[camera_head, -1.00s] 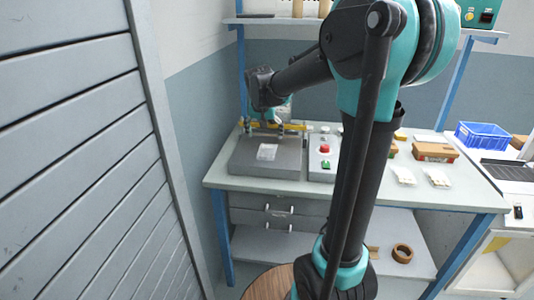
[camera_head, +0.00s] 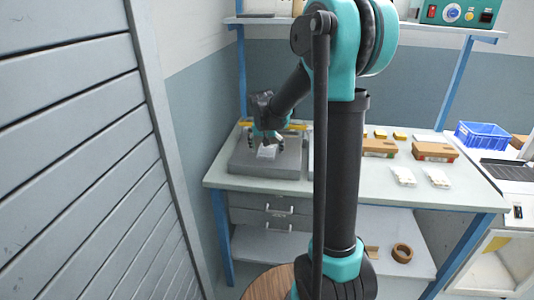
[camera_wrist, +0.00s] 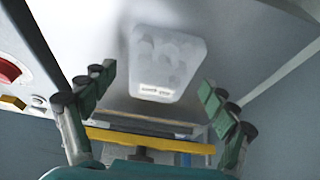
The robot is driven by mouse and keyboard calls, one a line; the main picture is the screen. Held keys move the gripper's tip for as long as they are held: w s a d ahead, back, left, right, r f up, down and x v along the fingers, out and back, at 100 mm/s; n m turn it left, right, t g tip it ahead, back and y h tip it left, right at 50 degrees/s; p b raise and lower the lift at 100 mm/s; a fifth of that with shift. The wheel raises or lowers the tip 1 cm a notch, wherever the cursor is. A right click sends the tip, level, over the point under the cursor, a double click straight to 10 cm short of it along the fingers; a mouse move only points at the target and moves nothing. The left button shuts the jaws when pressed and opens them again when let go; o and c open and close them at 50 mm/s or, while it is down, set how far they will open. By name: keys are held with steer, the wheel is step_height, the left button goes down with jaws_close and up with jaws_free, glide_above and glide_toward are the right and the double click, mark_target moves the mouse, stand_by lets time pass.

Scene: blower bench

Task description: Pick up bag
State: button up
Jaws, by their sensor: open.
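A small clear bag (camera_head: 267,152) with pale contents and a printed label lies on the grey plate (camera_head: 245,163) of the bench device, at the left of the bench. It also shows in the wrist view (camera_wrist: 165,62), upper middle, lying on the plate. My gripper (camera_head: 266,139) is just above and behind this bag in the head view. In the wrist view its open fingers (camera_wrist: 157,82) stand apart on either side of the bag's near end. Nothing is held between them. Whether the fingertips touch the plate I cannot tell.
A yellow bar (camera_wrist: 150,140) crosses behind the plate. A red button (camera_wrist: 8,70) is close at the left in the wrist view. Two more bags (camera_head: 403,175) (camera_head: 437,177), cardboard boxes (camera_head: 435,152) and a blue crate (camera_head: 482,135) are at the right. A slatted wall (camera_head: 80,150) stands left.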

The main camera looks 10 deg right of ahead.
steer(key=shift+f, duration=0.25)
stand_by(0.5)
steer(key=shift+c, duration=0.3)
steer(key=c, duration=1.4)
steer(key=shift+o, duration=0.2)
steer(key=shift+r, duration=0.15)
